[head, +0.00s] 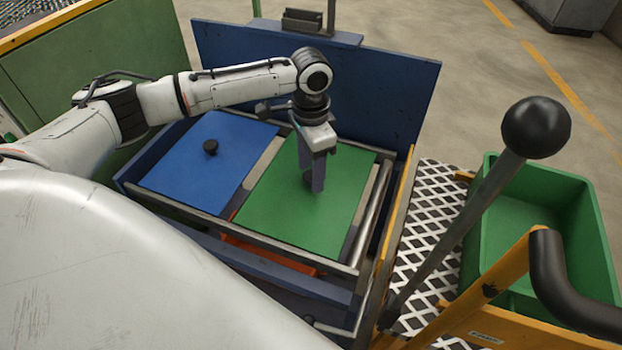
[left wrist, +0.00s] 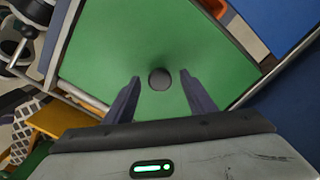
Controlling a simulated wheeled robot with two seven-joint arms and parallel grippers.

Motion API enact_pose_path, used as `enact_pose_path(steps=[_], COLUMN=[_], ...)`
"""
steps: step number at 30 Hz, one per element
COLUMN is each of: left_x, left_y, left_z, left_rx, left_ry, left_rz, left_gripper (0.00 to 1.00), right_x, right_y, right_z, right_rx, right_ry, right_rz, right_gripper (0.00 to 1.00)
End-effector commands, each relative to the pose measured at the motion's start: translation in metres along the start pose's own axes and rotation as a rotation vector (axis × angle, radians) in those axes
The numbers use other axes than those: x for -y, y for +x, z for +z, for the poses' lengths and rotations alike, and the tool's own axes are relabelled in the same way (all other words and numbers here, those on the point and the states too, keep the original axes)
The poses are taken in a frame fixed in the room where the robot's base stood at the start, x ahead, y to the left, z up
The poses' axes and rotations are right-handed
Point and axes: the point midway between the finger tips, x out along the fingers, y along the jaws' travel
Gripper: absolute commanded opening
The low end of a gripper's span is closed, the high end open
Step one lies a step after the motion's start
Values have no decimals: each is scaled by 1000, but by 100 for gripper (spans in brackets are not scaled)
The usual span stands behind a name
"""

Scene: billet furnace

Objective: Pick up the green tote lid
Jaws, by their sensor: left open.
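The green tote lid (head: 290,215) lies flat in the blue-framed rack, to the right of a blue lid (head: 195,165). My left gripper (head: 314,190) points down over the middle of the green lid. In the left wrist view the green lid (left wrist: 130,45) fills the middle, with a dark round knob (left wrist: 159,79) on it. The open fingers of my left gripper (left wrist: 160,92) stand on either side of the knob, apart from it. In the head view the gripper mostly hides the knob. My right gripper is not in view.
A blue upright panel (head: 380,85) stands behind the lids. To the right are a lever with a black ball (head: 536,127), a white mesh plate (head: 430,215) and an empty green bin (head: 535,235). An orange edge (head: 270,255) shows below the lids.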

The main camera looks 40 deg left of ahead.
Motion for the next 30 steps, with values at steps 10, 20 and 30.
enact_pose_path(steps=[10,20,30], left_x=[0,0,0], left_y=[0,0,-28], left_z=[0,0,-1], left_rx=[-1,-2,-4], left_ry=[0,0,-1], left_rz=[0,0,-1], left_gripper=[27,0,0], right_x=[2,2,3], right_y=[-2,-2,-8], right_z=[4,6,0], right_rx=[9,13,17], right_ry=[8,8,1], right_rz=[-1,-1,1], right_gripper=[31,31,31])
